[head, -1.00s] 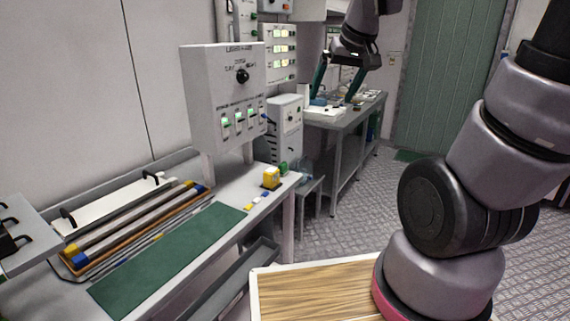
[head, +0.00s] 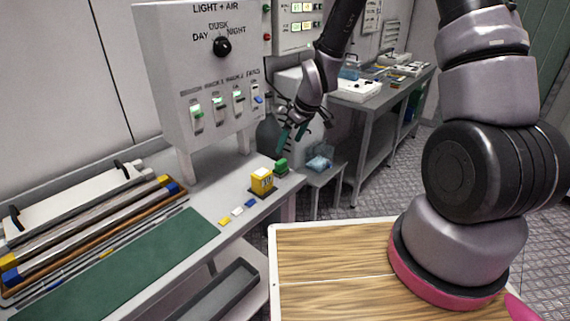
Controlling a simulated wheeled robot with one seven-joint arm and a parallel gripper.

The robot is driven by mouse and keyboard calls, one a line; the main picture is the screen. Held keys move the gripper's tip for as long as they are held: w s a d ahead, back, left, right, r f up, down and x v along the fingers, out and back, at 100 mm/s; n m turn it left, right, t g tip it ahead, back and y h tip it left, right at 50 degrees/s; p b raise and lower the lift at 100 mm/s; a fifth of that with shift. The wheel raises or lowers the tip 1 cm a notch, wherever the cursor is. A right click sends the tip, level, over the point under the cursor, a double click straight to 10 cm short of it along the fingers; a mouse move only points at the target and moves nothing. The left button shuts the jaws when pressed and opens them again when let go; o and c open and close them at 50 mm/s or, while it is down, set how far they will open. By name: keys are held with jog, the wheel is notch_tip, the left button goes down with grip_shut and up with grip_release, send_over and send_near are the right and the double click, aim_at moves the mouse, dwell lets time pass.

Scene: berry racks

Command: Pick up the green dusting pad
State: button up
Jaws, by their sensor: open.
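A small green block (head: 281,166), which looks like the green dusting pad, sits near the right end of the grey bench (head: 222,182), just behind a yellow block. It is small in view, so its shape is hard to make out. My gripper (head: 291,142) has teal fingers that point down. It is open and empty, and in the picture it hangs just above the green block, apart from it. How far its fingertips are in depth from the block I cannot tell.
The yellow block (head: 262,181) stands close beside the green one. Small blue, white and yellow pieces (head: 238,211) lie along the bench edge. A green mat (head: 130,272) covers the bench front. The switch box (head: 200,70) rises behind. A low stool with a blue bag (head: 318,164) stands right.

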aim_at(281, 161)
jog(key=x, duration=0.4)
jog(key=shift+f, duration=0.4)
jog(key=shift+s+x, duration=0.1)
jog(key=shift+x, duration=1.25)
jog(key=shift+s+x, duration=0.15)
jog(key=shift+x, duration=1.25)
jog(key=shift+a, duration=0.1)
jog(key=c, duration=1.5)
jog(key=shift+o, duration=0.2)
jog(key=shift+r, duration=0.1)
notch_tip(281, 161, up, 10)
jog(key=shift+f, duration=0.1)
